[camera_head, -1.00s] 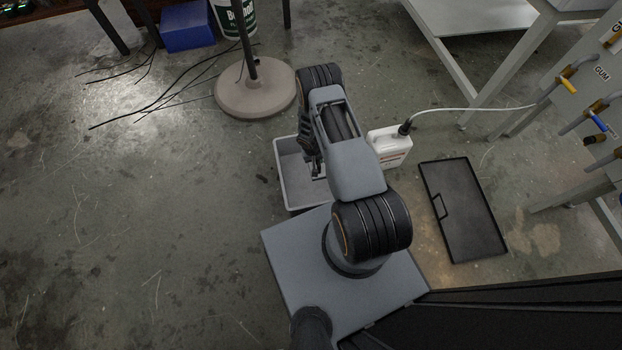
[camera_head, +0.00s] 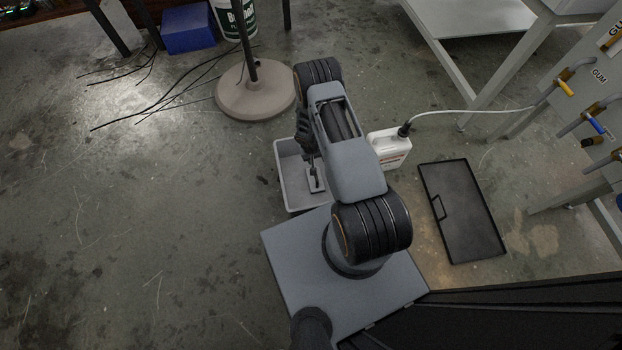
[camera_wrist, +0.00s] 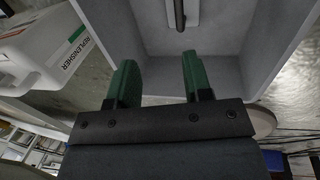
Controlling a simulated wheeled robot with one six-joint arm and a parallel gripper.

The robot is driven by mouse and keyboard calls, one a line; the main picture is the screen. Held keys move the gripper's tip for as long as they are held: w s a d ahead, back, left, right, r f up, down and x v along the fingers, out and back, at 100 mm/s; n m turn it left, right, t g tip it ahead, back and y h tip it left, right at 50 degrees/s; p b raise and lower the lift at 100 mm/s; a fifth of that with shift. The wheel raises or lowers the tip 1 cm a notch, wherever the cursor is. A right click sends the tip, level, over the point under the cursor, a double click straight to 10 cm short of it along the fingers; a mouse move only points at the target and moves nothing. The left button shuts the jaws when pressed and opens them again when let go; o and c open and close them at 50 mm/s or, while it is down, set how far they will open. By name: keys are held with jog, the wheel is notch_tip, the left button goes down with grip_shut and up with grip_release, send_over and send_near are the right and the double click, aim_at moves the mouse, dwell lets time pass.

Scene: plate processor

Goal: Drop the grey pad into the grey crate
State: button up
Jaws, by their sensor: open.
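The grey crate (camera_head: 286,173) stands on the floor just in front of my base and partly under my arm. The grey pad (camera_head: 315,184), with a dark handle, is inside the crate, near its right side. In the wrist view the pad (camera_wrist: 172,6) shows only in part at the top edge, with its bar-like handle, and the crate's grey inside (camera_wrist: 225,40) surrounds it. My gripper (camera_wrist: 160,70) is open, its two green fingers apart with nothing between them. The fingers are apart from the pad. My arm hides part of the crate in the head view.
A white replenisher jug (camera_head: 389,147) with a hose stands right of the crate. A black flat tray (camera_head: 463,212) lies further right. A round stand base (camera_head: 254,98) is behind the crate. The floor to the left is clear.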

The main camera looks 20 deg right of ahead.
notch_tip(320, 180, up, 11)
jog(key=a+p, duration=0.2)
jog(key=p, duration=0.1)
jog(key=shift+w, duration=0.2)
jog(key=shift+f, duration=0.15)
notch_tip(320, 180, up, 40)
jog(key=a+t+p, duration=0.2)
jog(key=p, duration=1.1)
jog(key=s+a+r+n+p, duration=0.1)
jog(key=s+r+p, duration=0.3)
jog(key=r, duration=0.5)
jog(key=s+a+r+t+y+p, duration=0.1)
jog(key=s+a+r+p, duration=0.1)
jog(key=s+r+p, duration=0.2)
jog(key=s+a+r+n+t+y+p, duration=0.1)
jog(key=s+r+p, duration=0.3)
jog(key=s+r, duration=0.4)
notch_tip(320, 180, up, 6)
jog(key=shift+s+a+r+n+p, duration=0.2)
jog(key=shift+a+n+p, duration=0.15)
jog(key=shift+a, duration=0.25)
